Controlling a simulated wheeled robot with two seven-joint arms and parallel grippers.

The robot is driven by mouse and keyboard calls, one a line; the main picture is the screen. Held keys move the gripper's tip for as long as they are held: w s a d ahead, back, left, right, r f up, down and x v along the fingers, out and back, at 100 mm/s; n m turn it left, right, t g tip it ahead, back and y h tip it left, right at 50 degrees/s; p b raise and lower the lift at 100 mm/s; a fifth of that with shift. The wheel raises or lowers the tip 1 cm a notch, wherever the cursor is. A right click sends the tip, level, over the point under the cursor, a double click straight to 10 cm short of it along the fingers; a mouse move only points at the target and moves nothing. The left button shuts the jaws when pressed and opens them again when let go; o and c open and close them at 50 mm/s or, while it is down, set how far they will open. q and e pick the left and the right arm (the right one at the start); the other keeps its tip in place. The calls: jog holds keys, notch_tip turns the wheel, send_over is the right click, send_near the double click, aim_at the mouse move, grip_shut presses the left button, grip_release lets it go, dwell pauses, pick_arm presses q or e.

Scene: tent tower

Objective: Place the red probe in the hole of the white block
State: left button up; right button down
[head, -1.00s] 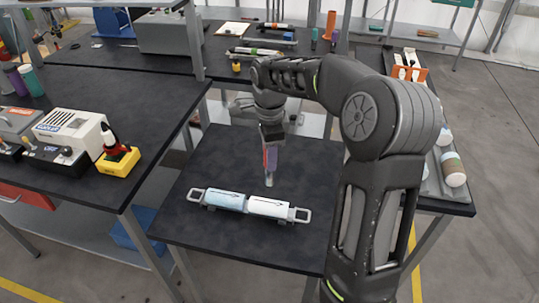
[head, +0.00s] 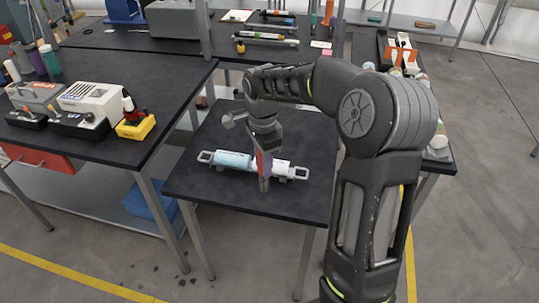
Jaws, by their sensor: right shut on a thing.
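My right gripper (head: 264,178) points down over the small dark table, in front of the light blue and white cylinder piece. It is shut on a slim upright thing with a red side and a greyish lower end, which I take to be the red probe (head: 263,161); the fingers hide much of it. The white half (head: 283,166) of the piece is partly behind the gripper; I cannot tell whether they touch. I cannot make out a white block with a hole. My left gripper is not in view.
The cylinder piece (head: 233,160) with end handles lies on the small table (head: 230,195), whose front is bare. The left bench (head: 165,92) holds a white boxy device (head: 92,100) and a yellow holder (head: 136,128) with a red-and-black tool. A cluttered rack stands behind my right arm.

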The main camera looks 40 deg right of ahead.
jog(key=w+a+f+n, duration=0.1)
jog(key=a+f+n, duration=1.6)
jog(key=n, duration=0.3)
jog(key=shift+a+n, duration=0.3)
jog(key=shift+a, duration=0.2)
